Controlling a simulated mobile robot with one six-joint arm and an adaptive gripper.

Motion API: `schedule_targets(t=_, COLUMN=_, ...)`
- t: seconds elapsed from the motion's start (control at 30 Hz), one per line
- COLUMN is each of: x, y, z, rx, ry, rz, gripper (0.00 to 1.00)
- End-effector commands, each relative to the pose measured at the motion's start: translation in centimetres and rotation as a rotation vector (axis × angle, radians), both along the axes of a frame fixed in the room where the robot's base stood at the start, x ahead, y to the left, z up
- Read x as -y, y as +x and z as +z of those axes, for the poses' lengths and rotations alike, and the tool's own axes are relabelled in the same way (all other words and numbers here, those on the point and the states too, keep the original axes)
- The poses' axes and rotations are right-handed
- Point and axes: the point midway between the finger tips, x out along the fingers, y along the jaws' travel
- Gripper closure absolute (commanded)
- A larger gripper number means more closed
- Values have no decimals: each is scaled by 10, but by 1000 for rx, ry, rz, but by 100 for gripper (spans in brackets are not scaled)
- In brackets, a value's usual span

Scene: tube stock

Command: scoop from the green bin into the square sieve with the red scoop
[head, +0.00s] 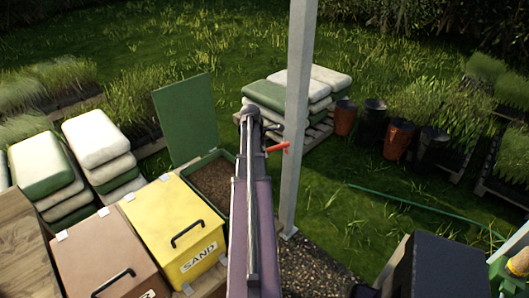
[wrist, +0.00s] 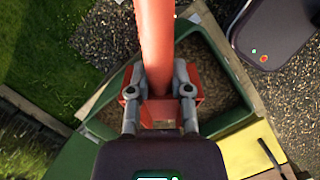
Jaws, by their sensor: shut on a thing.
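My gripper (wrist: 159,92) is shut on the red handle of the red scoop (wrist: 155,40) in the wrist view. In the head view the scoop (head: 279,147) shows as a small red shape beside the end of my arm. The green bin (head: 186,122) stands with its lid up and brown loose material inside. In the wrist view the green bin (wrist: 207,27) lies below the gripper and scoop. The scoop's bowl is not clearly seen, so I cannot tell whether it holds anything. I cannot make out the square sieve.
A closed yellow sand bin (head: 178,222) and a closed brown bin (head: 105,252) stand left of the green bin. A grey post (head: 297,120) rises just right of my arm. Stacked sacks (head: 300,88) and several pots (head: 398,138) stand behind on grass. A green hose (head: 420,206) lies right.

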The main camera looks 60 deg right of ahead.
Motion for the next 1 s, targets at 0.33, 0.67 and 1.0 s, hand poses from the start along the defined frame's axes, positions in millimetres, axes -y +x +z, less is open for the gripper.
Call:
schedule_targets(t=0.33, x=-4, y=6, z=-10, rx=-43, ry=-24, rz=2, gripper=100)
schedule_targets(t=0.67, x=-8, y=14, z=-22, rx=-107, ry=-64, rz=2, gripper=100)
schedule_targets(t=1.0, x=-13, y=21, z=-32, rx=-170, ry=-104, rz=2, gripper=100)
